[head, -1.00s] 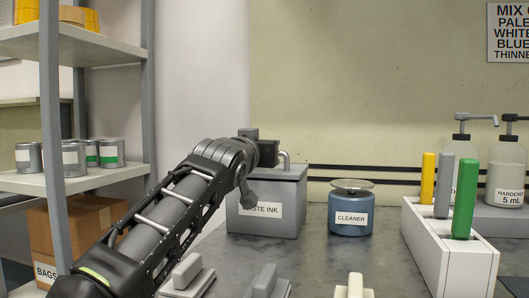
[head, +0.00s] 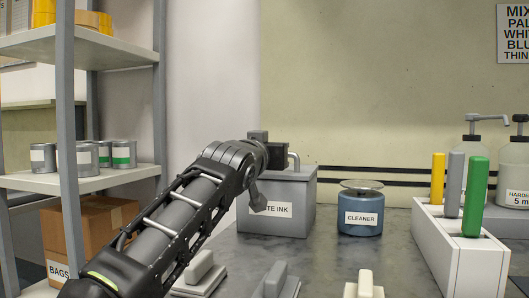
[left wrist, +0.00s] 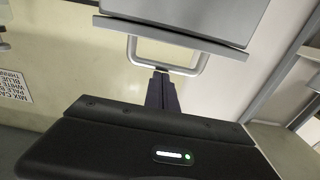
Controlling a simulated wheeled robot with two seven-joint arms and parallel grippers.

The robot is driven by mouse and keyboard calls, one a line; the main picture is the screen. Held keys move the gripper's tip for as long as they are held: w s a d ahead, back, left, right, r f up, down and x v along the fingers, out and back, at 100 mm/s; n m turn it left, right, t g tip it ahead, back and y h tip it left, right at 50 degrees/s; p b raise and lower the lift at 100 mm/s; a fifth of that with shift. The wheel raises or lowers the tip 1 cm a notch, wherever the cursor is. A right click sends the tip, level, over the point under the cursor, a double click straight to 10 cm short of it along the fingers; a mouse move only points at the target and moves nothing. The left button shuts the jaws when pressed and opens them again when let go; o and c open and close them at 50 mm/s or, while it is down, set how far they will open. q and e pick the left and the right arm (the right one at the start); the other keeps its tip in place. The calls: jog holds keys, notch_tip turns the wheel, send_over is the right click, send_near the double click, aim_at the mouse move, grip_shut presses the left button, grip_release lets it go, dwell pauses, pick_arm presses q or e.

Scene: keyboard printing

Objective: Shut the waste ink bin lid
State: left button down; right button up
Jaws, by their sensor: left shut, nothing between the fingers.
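The grey waste ink bin (head: 300,208) stands on the counter, its label partly hidden by my left arm. Its lid (head: 306,173) looks flat on top, with a grey loop handle (head: 294,160) standing up at the far side of my wrist. In the left wrist view, which is upside down, the bin (left wrist: 190,15), lid edge (left wrist: 168,36) and handle (left wrist: 197,66) show. My left gripper (left wrist: 161,78) is shut and empty, its tips at the handle's bar; I cannot tell whether they touch. In the head view its fingers are hidden. My right gripper is not in view.
A blue cleaner jar (head: 361,212) stands right of the bin. A white rack (head: 447,250) with coloured sticks and pump bottles (head: 512,170) are farther right. A shelf unit (head: 66,150) stands at left.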

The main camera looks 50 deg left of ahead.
pick_arm(q)
notch_tip(320, 180, up, 4)
jog(key=p, duration=0.3)
jog(key=s+d+f+b, duration=0.1)
jog(key=s+d+f, duration=0.3)
jog(key=s, duration=0.4)
jog(key=shift+d+f+b, duration=0.3)
jog(key=shift+f+b, duration=0.1)
jog(key=shift+f, duration=0.3)
jog(key=shift+s, duration=0.1)
